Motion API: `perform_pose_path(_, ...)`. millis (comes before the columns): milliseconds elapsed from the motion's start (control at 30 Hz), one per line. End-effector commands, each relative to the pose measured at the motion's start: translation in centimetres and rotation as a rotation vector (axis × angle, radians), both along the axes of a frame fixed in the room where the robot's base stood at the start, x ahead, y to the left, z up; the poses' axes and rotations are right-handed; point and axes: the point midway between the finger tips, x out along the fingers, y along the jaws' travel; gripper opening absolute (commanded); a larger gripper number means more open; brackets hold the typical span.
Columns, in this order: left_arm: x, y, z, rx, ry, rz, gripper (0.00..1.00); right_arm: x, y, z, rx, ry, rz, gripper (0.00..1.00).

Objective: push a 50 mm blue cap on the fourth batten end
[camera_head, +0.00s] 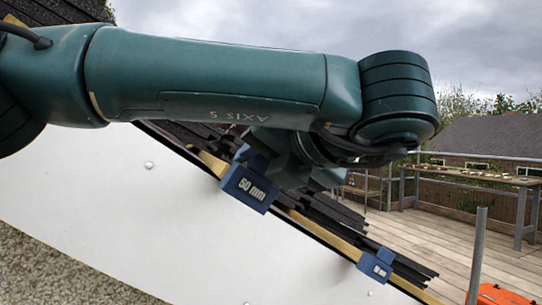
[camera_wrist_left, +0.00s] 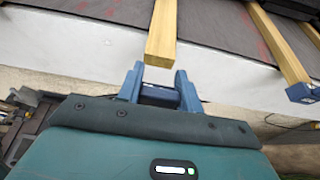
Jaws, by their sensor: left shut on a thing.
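My left gripper (camera_wrist_left: 159,88) is shut on a blue cap (camera_wrist_left: 159,96), which sits between its two blue fingers in the left wrist view. A bare wooden batten end (camera_wrist_left: 160,60) lies straight ahead of the cap, with a small gap showing between them. In the head view a blue cap marked 50 mm (camera_head: 248,188) shows at the roof edge beside my left gripper (camera_head: 270,172); the arm hides part of the batten behind it. My right gripper is in neither view.
Another batten carries a blue cap (camera_wrist_left: 303,92) on its end; a capped end (camera_head: 375,266) also shows lower on the roof edge. A white board (camera_head: 150,215) runs below the edge. A workbench (camera_head: 465,178) and grey post (camera_head: 477,255) stand right.

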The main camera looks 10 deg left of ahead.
Motion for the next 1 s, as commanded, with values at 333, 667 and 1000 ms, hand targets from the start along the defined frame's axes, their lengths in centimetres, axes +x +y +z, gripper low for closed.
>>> perform_pose_path(333, 2.4, 1.6, 0.2, -0.002, 0.002, 0.001, 0.14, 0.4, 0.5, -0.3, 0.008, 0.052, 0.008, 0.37)
perform_pose_path(667, 3.0, 2.0, -0.1, 0.000, 0.000, 0.000, 0.14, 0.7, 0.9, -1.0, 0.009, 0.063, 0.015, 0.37)
perform_pose_path(1000, 3.5, 2.3, 0.0, 0.000, 0.000, 0.000, 0.14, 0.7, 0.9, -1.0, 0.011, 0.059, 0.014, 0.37)
